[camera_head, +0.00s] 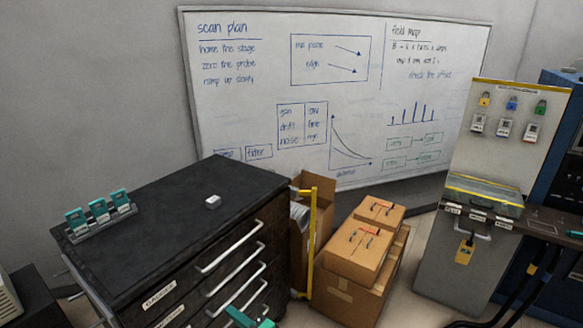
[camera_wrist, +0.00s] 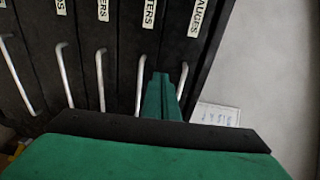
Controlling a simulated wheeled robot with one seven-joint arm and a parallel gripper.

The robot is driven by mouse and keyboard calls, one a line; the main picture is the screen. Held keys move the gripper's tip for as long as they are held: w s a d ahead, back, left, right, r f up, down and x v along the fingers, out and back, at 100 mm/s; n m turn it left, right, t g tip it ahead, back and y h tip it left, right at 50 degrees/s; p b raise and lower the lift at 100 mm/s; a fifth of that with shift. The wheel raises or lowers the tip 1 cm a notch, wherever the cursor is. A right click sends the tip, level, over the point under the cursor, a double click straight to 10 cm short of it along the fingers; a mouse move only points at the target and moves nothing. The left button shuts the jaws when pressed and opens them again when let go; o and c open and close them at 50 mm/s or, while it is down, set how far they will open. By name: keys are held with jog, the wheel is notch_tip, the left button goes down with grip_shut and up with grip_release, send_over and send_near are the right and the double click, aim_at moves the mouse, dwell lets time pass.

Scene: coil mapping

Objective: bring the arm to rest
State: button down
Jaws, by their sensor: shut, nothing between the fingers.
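My gripper (camera_wrist: 162,85) is green, and its fingers are together with nothing between them in the wrist view. Part of it (camera_head: 246,318) shows at the bottom edge of the head view, in front of the black drawer cabinet (camera_head: 160,220). In the wrist view the fingers appear over the cabinet's drawer fronts (camera_wrist: 118,25), near the metal handles. I cannot tell how far they are from the handles. Most of my arm is out of view.
Several teal-topped items stand in a rack (camera_head: 102,224) on the cabinet, with a small white object (camera_head: 213,201) nearby. Cardboard boxes (camera_head: 362,252) and a yellow-framed cart (camera_head: 311,240) stand to its right. A lock board (camera_head: 512,135) is further right. A whiteboard (camera_head: 260,80) is behind.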

jog(key=s+d+f+m+t+h, duration=0.1)
jog(key=s+d+f+h, duration=0.2)
jog(key=s+f, duration=0.25)
jog(key=s+d+f+t+h, duration=0.1)
jog(key=s+d+f+h, duration=0.1)
jog(key=s+d+f, duration=0.3)
jog(key=s+d+f+h, duration=0.3)
jog(key=s, duration=0.3)
jog(key=s+d+f+h, duration=0.2)
jog(key=s+d, duration=0.1)
jog(key=s, duration=0.3)
jog(key=s+d+r+n+t+h, duration=0.1)
jog(key=s+d+r+n+h, duration=0.1)
jog(key=s, duration=0.4)
jog(key=s+d+r+n+t+h, duration=0.1)
jog(key=s+d+r, duration=0.2)
jog(key=s, duration=0.4)
jog(key=s+r+n+t+h, duration=0.1)
jog(key=s+r+n, duration=0.3)
jog(key=s+r, duration=0.5)
notch_tip(320, 180, up, 2)
jog(key=shift+r+n, duration=0.25)
jog(key=shift+n, duration=0.15)
